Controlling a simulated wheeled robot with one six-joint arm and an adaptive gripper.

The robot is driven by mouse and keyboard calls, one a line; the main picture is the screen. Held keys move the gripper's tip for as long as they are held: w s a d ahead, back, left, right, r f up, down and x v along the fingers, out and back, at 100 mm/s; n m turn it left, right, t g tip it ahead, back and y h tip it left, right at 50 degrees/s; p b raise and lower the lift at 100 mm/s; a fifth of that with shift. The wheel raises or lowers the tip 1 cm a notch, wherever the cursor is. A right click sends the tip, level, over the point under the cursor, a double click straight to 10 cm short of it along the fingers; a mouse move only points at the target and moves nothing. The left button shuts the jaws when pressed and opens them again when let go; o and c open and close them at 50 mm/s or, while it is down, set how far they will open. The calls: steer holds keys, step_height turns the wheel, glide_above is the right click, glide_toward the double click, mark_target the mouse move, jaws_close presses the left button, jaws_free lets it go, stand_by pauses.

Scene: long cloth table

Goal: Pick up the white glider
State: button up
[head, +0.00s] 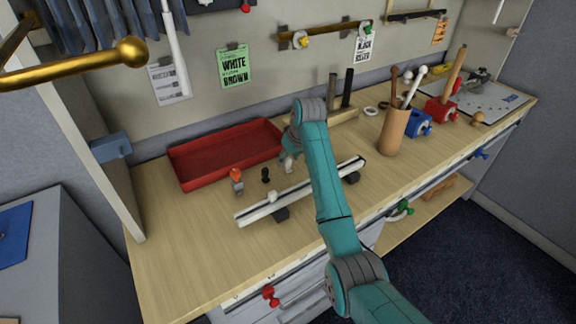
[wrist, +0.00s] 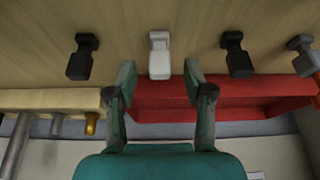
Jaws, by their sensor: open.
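The white glider (wrist: 159,56) stands on the wooden table, a small pale block with a narrower upper part. In the wrist view it lies between and just ahead of the two teal fingertips of my gripper (wrist: 158,78). The fingers are apart and nothing is held; a gap shows on each side of the glider. In the head view the glider (head: 287,163) is small and partly hidden by my gripper and arm. Black gliders (wrist: 82,57) and (wrist: 236,56) stand on either side of it, clear of the fingers.
A red tray (head: 195,178) lies behind the gliders. An orange-topped grey piece (head: 236,180) stands to the left. A long rail (head: 320,185) lies in front, bearing a small white block (head: 272,197). A brown cup (head: 392,135) with sticks stands right. The table's front left is clear.

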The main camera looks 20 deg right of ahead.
mark_target(288, 159)
steer(key=shift+w+f, duration=0.2)
steer(key=shift+f, duration=0.3)
steer(key=c, duration=0.9)
steer(key=shift+o, duration=0.2)
steer(key=shift+r, duration=0.1)
step_height(288, 159, up, 10)
steer(key=shift+f, duration=0.1)
steer(key=shift+f, duration=0.1)
steer(key=shift+f, duration=4.8)
